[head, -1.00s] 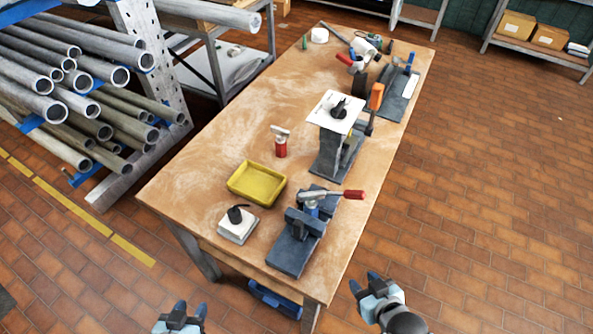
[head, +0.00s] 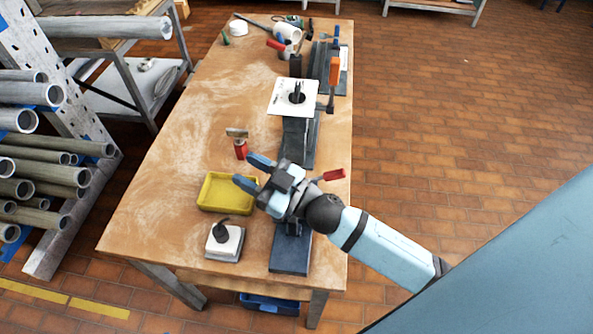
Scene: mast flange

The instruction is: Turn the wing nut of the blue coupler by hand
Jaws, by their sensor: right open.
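My right gripper (head: 254,173) is open, its two blue fingers pointing left above the table, near the yellow tray and a red-based tool. Nothing shows between the fingers. The gripper and wrist cover much of a dark front fixture (head: 290,255). Only its lower end and a red handle (head: 333,175) show around them. A blue part seen on that fixture earlier is now hidden, so I cannot make out a blue coupler or its wing nut there. My left gripper is not in view.
The yellow tray (head: 205,192) and a white block with a black knob (head: 224,242) are at front left. The red-based tool (head: 240,149) stands behind the tray. A white plate (head: 282,97) tops a stand farther back. The table's left half (head: 165,190) is mostly clear.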

